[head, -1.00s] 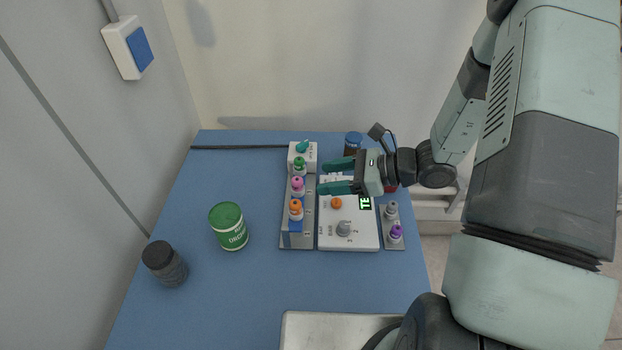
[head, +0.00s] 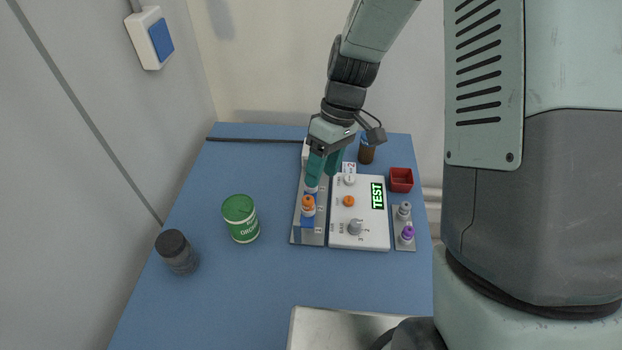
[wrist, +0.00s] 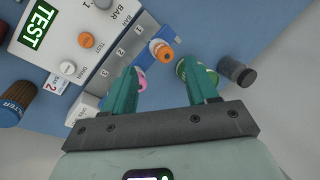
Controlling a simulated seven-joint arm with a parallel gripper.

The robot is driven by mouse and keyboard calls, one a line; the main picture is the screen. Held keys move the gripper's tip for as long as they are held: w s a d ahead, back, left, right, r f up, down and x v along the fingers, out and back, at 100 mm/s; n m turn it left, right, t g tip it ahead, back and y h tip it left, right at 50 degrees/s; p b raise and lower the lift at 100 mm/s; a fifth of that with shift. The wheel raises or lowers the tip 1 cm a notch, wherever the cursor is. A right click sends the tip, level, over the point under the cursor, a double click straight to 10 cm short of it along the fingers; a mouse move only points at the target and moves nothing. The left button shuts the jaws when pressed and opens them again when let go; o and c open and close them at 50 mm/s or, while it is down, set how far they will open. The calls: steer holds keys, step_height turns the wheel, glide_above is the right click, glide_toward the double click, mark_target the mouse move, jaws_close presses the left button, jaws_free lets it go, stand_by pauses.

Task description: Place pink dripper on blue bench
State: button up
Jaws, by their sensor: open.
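The pink dripper shows in the wrist view (wrist: 141,82) as a pink cap beside the inner side of the left finger, partly hidden by it. In the head view my fingers cover its cap. My gripper (head: 323,177) is open, pointing down over the dripper rack (head: 310,238); in the wrist view (wrist: 160,78) its fingers are apart with nothing clasped between them. The orange dripper (head: 308,205) stands in the rack, in front of the gripper. The blue bench (head: 240,290) is the blue tabletop under everything.
A white panel (head: 375,238) with a TEST display adjoins the rack on the right. A small rack with a purple dripper (head: 407,234), a red box (head: 401,180) and a brown bottle (head: 366,152) stand further right. A green can (head: 240,218) and dark jar (head: 176,252) stand left. Bench front-left is clear.

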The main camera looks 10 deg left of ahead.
steer(key=w+a+r+n+t+h, duration=0.2)
steer(key=w+a+r+n+t, duration=0.15)
steer(key=n, duration=0.45)
steer(key=f, duration=1)
steer(key=shift+w+d+f, duration=0.15)
steer(key=shift+w+d, duration=0.25)
jaws_close()
